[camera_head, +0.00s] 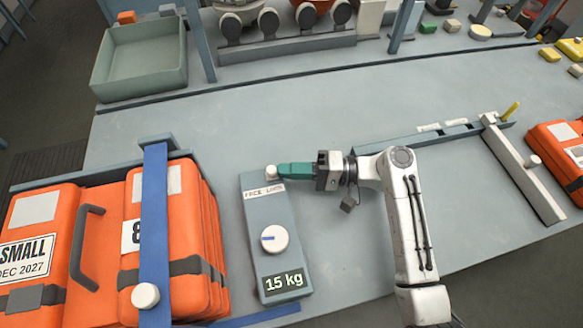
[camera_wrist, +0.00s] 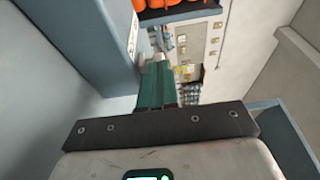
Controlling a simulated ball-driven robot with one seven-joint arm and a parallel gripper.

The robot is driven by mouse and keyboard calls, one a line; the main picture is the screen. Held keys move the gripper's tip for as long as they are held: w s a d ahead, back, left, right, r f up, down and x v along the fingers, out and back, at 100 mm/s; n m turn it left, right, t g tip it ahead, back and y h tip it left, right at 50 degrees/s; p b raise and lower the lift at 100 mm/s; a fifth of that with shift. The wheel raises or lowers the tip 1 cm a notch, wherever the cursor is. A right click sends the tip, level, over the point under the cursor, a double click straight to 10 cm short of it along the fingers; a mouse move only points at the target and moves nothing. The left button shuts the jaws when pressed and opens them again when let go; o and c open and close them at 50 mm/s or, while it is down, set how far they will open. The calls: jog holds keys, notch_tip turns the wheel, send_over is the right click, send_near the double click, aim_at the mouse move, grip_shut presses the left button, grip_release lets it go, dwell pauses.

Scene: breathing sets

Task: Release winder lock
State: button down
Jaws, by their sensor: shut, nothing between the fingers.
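A grey-blue box (camera_head: 265,215) stands on the bench with a small label strip near its far end, partly readable as "FREE". A small white knob (camera_head: 271,172) sits at that far end beside the label. A larger white dial (camera_head: 275,239) with a blue mark is lower on the box, above a display (camera_head: 283,282) reading "15 kg". My gripper (camera_head: 281,170) has teal fingers, shut and empty, with tips right at the small knob. Contact cannot be told. The shut fingers also show in the wrist view (camera_wrist: 158,80).
Orange cases (camera_head: 175,225) stand close left, with a blue strap and white knob (camera_head: 145,295) over one. A rail with a white bar (camera_head: 525,175) lies to the right. A green-grey tray (camera_head: 140,60) is far left. The bench behind the box is clear.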

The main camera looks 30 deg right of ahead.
aim_at(267, 182)
jog(key=shift+w+a+p, duration=0.1)
jog(key=shift+w+a, duration=0.2)
jog(key=shift+a, duration=0.55)
jog(key=shift+w+a+p, duration=0.15)
jog(key=shift+w+a, duration=0.1)
jog(key=shift+a, duration=0.65)
jog(key=shift+w+a+p, duration=0.1)
jog(key=shift+w+a, duration=0.2)
jog(key=shift+a, duration=0.55)
